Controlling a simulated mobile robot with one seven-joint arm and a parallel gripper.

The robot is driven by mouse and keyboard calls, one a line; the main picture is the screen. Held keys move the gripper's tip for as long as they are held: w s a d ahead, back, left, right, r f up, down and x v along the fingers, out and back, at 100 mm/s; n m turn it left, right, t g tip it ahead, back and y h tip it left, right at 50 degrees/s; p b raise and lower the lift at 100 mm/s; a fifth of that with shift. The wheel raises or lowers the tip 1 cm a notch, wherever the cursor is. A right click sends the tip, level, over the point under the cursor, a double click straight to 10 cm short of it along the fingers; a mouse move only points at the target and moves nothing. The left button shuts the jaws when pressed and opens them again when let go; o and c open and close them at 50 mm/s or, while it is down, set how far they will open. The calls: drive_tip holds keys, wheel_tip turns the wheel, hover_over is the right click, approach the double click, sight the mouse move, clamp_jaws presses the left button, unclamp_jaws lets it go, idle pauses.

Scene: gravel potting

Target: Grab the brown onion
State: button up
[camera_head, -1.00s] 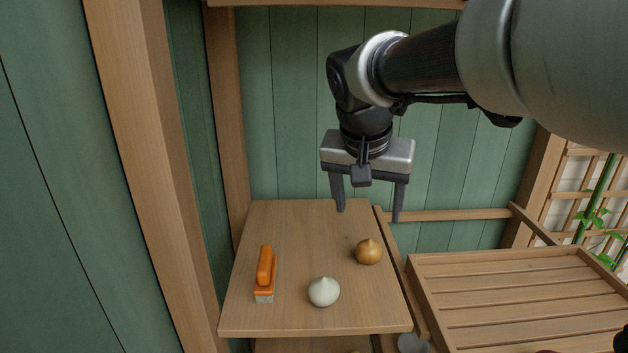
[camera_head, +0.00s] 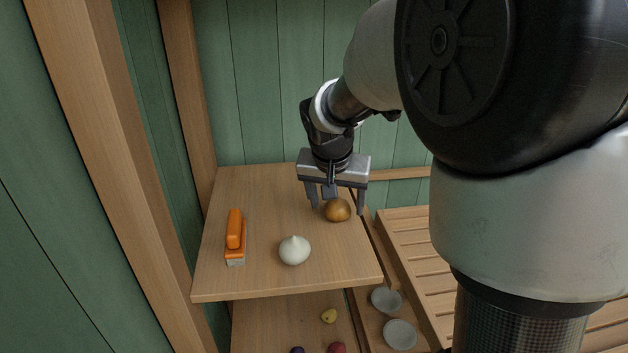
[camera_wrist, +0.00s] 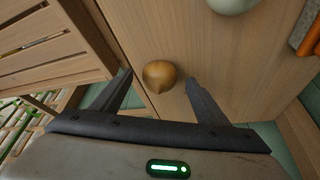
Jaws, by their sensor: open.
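The brown onion (camera_head: 337,210) sits on the upper wooden shelf near its right edge. My gripper (camera_head: 337,209) is open, pointing down, with its fingers on either side of the onion in the head view. Its fingertips reach about the onion's height there. In the wrist view the onion (camera_wrist: 159,76) lies between the two open fingers (camera_wrist: 160,82), near their tips. I cannot tell whether either finger touches it. Nothing is held.
A lower shelf (camera_head: 262,325) holds small coloured items. Grey dishes (camera_head: 400,334) and a slatted wooden bench (camera_head: 405,240) lie to the right.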

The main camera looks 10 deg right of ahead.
drive_tip(key=shift+x, duration=1.15)
drive_tip(key=shift+r, duration=0.1)
drive_tip(key=c, duration=1.2)
